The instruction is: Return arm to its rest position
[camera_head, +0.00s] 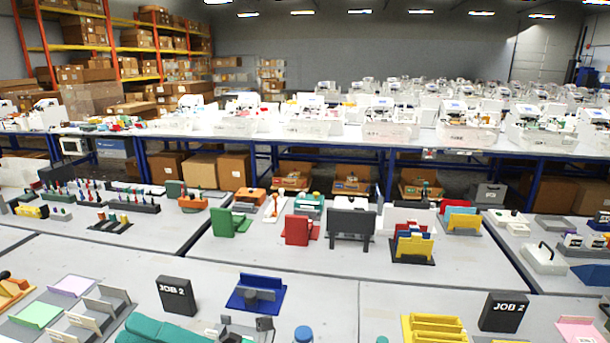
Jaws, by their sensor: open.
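Neither my arm nor my gripper shows in the head view. The near grey worktable (330,283) carries several fixtures, and no pen plotter can be clearly made out on it. Two black blocks marked "JOB 2" stand on it, one at left (177,295) and one at right (503,312). A dark blue holder (256,293) sits between them. A teal shape (165,331) is cut off by the bottom edge.
Behind is a second table row with a green holder (230,222), a red holder (298,230) and a black panel (351,225). White machines (378,112) line the far benches. Shelves with boxes (140,40) stand at back left. The near table's middle has bare room.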

